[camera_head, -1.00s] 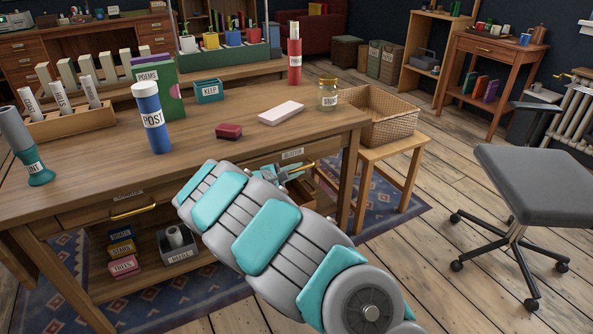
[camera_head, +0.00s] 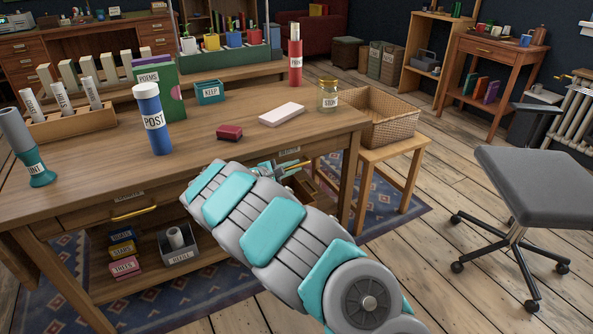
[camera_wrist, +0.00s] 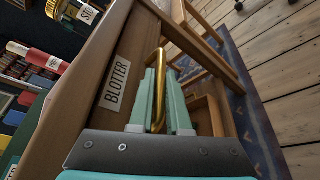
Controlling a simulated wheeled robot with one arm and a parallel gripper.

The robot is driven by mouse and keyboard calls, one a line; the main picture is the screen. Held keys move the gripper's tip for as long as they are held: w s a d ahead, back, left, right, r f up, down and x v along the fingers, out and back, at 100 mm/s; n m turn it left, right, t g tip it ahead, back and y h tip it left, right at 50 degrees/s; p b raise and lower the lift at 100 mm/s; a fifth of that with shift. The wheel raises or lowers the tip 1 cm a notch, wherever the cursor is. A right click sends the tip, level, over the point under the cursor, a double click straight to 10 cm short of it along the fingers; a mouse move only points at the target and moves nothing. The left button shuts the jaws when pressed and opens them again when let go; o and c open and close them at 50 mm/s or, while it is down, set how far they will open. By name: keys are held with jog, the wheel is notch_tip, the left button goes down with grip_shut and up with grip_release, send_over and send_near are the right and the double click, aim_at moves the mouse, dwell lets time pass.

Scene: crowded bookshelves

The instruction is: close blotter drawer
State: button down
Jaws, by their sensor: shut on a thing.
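The blotter drawer is at the right end of the desk front. In the wrist view its wooden front (camera_wrist: 135,60) carries a white BLOTTER label (camera_wrist: 115,82) and a curved brass handle (camera_wrist: 159,90). My gripper (camera_wrist: 160,95) has its teal fingers on either side of this handle and is shut on it. In the head view my gripper (camera_head: 283,168) is at the desk's right front, and my arm hides much of the drawer. How far the drawer stands out cannot be told clearly.
The desk top (camera_head: 215,165) holds a blue POST tube (camera_head: 152,120), a red block (camera_head: 229,132), a pale block (camera_head: 282,113) and a jar (camera_head: 328,95). A wicker basket (camera_head: 378,118) on a stool stands right of the desk. An office chair (camera_head: 535,185) is farther right.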

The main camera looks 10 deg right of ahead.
jog(key=shift+w+a, duration=0.3)
jog(key=shift+w, duration=0.35)
jog(key=c, duration=0.9)
grip_release()
jog(key=shift+b+v, duration=0.35)
jog(key=shift+v, duration=3.5)
